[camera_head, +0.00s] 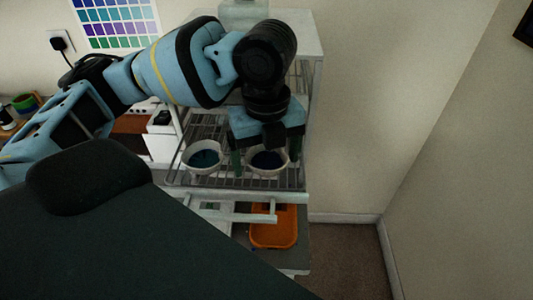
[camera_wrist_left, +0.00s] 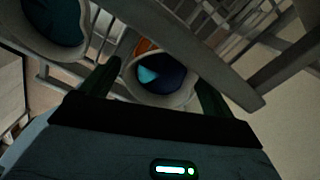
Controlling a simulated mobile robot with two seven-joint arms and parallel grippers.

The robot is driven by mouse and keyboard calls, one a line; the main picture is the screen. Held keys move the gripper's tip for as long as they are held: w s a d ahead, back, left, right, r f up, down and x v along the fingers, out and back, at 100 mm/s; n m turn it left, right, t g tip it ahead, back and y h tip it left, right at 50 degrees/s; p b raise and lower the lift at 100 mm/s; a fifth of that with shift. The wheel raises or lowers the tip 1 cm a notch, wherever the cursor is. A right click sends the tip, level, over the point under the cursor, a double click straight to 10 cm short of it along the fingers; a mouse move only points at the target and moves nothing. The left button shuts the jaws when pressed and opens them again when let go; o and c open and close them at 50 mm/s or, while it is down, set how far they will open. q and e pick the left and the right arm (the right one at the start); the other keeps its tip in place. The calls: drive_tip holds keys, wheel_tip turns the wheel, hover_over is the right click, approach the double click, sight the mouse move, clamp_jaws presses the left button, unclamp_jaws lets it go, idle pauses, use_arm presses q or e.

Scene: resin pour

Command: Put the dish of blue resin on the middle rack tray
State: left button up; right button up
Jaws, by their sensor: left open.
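A white dish of dark blue resin (camera_head: 267,169) stands upright on a wire rack tray (camera_head: 225,181) in the head view. My left gripper (camera_head: 266,155) is above it, pointing down, with one finger on each side of the dish. The gripper is open. In the left wrist view the same dish (camera_wrist_left: 160,76) lies between the two green fingers; I cannot tell whether they touch it. A second white dish with teal resin (camera_head: 204,160) stands to its left on the same wire tray. My right gripper is not in view.
Below the wire tray are pale rails (camera_head: 235,215) and an orange tray (camera_head: 273,232). The rack's white top (camera_head: 300,35) is behind my arm. A wall (camera_head: 365,100) bounds the right, with open floor in front of it. A cluttered bench is at left.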

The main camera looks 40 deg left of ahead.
sight(267, 167)
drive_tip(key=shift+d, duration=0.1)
use_arm(q)
drive_tip(key=shift+r, duration=0.2)
wheel_tip(267, 167, up, 12)
drive_tip(key=p, duration=0.1)
drive_tip(key=shift+p, duration=0.4)
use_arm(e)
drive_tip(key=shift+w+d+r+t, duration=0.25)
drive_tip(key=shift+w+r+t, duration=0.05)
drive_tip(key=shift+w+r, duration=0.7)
use_arm(q)
drive_tip(key=shift+f, duration=0.1)
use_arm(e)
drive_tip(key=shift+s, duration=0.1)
